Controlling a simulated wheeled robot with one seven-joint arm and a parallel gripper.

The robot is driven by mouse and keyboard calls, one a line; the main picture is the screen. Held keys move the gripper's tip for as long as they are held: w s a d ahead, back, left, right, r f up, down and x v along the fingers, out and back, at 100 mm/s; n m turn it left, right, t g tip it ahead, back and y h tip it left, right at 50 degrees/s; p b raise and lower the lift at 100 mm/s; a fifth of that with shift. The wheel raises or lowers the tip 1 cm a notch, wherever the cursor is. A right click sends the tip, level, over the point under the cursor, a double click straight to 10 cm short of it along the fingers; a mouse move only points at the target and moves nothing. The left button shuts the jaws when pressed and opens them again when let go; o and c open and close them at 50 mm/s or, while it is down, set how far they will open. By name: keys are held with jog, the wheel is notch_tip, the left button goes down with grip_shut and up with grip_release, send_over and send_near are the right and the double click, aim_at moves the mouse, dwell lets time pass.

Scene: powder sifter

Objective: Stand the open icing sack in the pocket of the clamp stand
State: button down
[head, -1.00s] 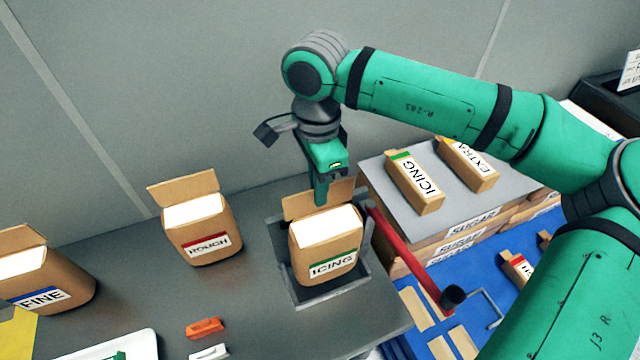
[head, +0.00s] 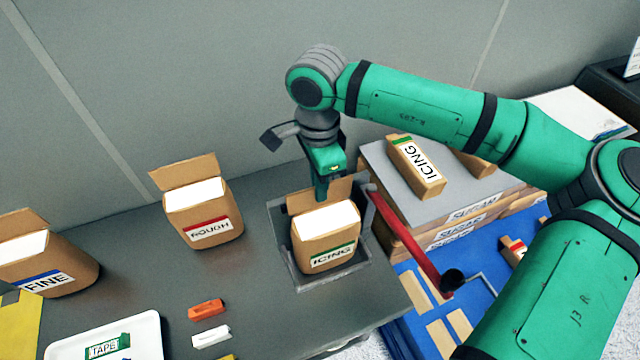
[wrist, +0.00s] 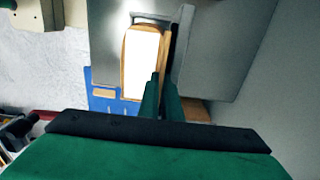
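The open icing sack (head: 325,240) is a brown paper sack with a white top and a green-banded ICING label. My gripper (head: 322,192) points down at the sack's raised back flap (head: 301,199). In the wrist view the two green fingers (wrist: 161,90) lie close together beside the sack's white top (wrist: 142,58). The flap appears to be between them, but the fingertips are partly hidden.
Open ROUGH (head: 203,225) and FINE (head: 50,270) sacks stand to the left. An orange clip (head: 207,309), a white clip (head: 211,337) and a white tray (head: 140,335) lie in front. Stacked sugar boxes (head: 470,212) and a blue pallet (head: 415,330) are on the right.

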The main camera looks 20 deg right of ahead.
jog(key=c, duration=2)
grip_release()
jog(key=shift+w+r, duration=0.1)
jog(key=shift+w+r, duration=0.1)
jog(key=shift+r, duration=0.25)
notch_tip(320, 180, up, 11)
jog(key=shift+r, duration=0.15)
